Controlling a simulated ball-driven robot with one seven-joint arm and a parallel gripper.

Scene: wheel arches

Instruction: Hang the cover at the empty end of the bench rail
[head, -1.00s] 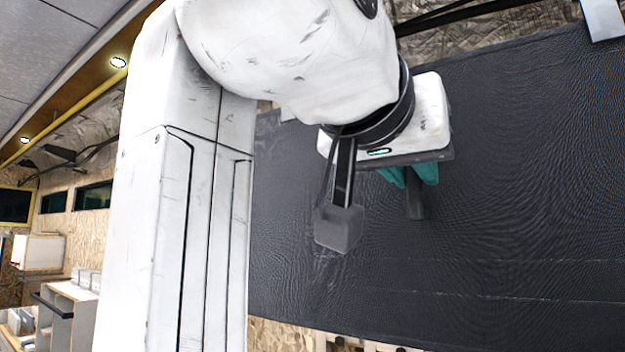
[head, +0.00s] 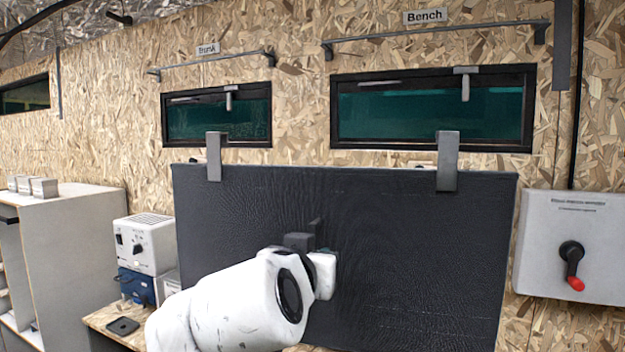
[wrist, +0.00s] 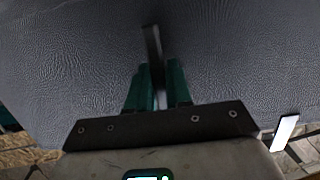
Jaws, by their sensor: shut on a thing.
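The cover (head: 420,255) is a wide dark textured panel, upright in front of the wall in the head view. Two grey hooks (head: 447,165) (head: 214,160) rise from its top edge. The bench rail (head: 440,34) is a thin dark bar above the right window, under the "Bench" sign (head: 425,16). It looks bare, and the cover's hooks are below it, apart from it. In the wrist view, my gripper's teal fingers (wrist: 158,85) are shut on the dark handle (wrist: 152,42) of the cover. In the head view, my wrist mostly hides the fingers.
Another bare rail (head: 210,62) is above the left window (head: 216,113). A grey box with a red-handled switch (head: 571,255) is on the wall just right of the cover. White and blue devices (head: 144,243) stand on a bench to the left, beside a white cabinet (head: 75,240).

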